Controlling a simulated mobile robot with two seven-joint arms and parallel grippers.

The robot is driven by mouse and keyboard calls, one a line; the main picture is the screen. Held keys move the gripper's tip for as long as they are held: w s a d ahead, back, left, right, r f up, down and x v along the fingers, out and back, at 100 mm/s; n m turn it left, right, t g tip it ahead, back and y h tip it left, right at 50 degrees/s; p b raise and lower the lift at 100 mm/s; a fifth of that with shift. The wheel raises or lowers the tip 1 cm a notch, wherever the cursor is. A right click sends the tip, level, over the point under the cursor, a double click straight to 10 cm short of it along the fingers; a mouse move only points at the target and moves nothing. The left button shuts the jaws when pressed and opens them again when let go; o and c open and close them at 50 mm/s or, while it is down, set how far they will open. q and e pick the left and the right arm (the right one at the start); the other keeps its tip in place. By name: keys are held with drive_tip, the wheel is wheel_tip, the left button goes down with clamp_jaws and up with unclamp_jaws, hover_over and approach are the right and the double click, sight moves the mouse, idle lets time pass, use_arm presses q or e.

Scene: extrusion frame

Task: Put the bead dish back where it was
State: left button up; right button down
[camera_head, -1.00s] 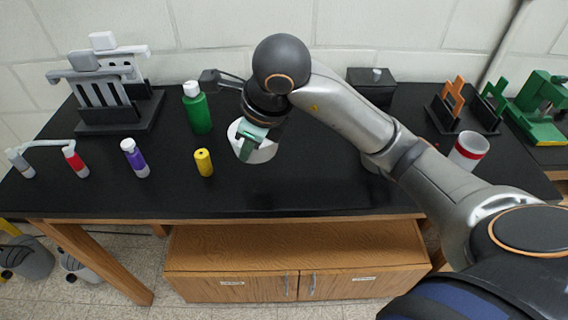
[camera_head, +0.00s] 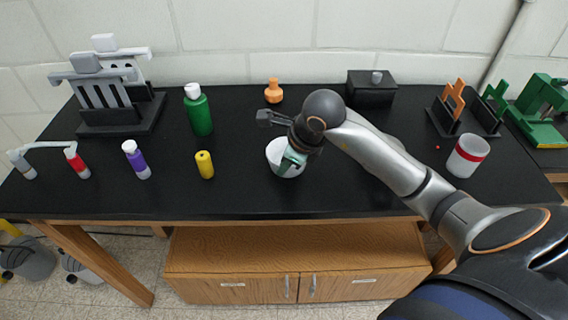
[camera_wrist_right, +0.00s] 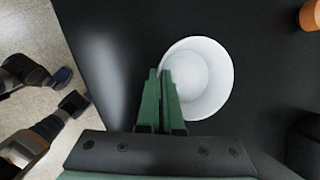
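The bead dish is a white round bowl (camera_head: 279,152) near the middle of the black bench; it also shows in the right wrist view (camera_wrist_right: 212,72). My right gripper (camera_head: 291,160) is at its near rim. In the right wrist view, the green fingers (camera_wrist_right: 163,78) are closed on the dish wall, one outside and one inside. The dish looks upright, and its visible inside looks empty. I cannot tell whether it touches the bench. My left gripper is not in view.
Left of the dish stand a yellow cylinder (camera_head: 204,164) and a green bottle (camera_head: 198,110). An orange flask-like object (camera_head: 273,91) and black box (camera_head: 371,88) stand behind. A red-banded white cup (camera_head: 467,156) and tiny red dot (camera_head: 437,148) are at right. The front strip is clear.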

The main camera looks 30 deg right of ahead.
drive_tip(key=shift+f, duration=0.15)
drive_tip(key=c, duration=1.1)
unclamp_jaws()
drive_tip(key=shift+r, duration=0.2)
drive_tip(key=v, duration=1.2)
